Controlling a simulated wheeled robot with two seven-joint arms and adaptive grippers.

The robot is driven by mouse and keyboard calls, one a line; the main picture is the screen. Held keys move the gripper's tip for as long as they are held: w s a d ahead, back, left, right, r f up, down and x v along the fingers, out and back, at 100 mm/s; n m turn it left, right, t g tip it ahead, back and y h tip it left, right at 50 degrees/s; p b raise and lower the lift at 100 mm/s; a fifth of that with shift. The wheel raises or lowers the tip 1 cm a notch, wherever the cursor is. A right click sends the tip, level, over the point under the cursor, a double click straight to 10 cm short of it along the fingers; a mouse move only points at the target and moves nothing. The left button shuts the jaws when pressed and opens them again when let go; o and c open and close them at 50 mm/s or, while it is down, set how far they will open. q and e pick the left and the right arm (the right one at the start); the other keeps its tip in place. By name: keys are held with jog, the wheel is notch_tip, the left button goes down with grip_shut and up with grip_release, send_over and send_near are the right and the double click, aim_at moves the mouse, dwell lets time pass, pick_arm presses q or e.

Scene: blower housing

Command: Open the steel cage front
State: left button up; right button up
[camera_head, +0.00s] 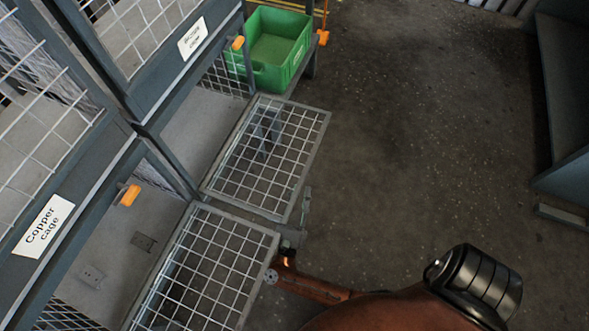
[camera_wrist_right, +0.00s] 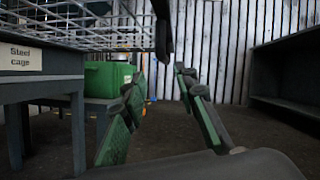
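In the wrist view the steel cage's label (camera_wrist_right: 27,58) is on a grey frame at the left, and a wire-mesh front (camera_wrist_right: 90,35) sticks out above it. In the head view two mesh fronts are folded outward: a far front (camera_head: 268,155) and a near front (camera_head: 205,270). The far cage's label (camera_head: 192,38) is too blurred to read surely. My right gripper (camera_head: 298,215) is at the outer edge where the two fronts meet, partly hidden; I cannot tell if it touches. Its fingers (camera_wrist_right: 160,85) are apart and empty. My left gripper is not in view.
A green bin (camera_head: 268,50) stands past the far cage. Dark furniture (camera_head: 565,180) stands at the right. The floor (camera_head: 430,130) between is clear.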

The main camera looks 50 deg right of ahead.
aim_at(306, 172)
jog(key=shift+m+g+h, duration=0.3)
jog(key=shift+m+g, duration=0.2)
jog(key=shift+m, duration=0.2)
jog(key=shift+s+r+b+x, duration=0.15)
jog(key=shift+b+x, duration=0.2)
jog(key=shift+x, duration=1.65)
jog(key=shift+s+r+b+x, duration=0.15)
jog(key=shift+b+x, duration=0.2)
jog(key=shift+x, duration=1.65)
jog(key=shift+w, duration=0.1)
grip_shut()
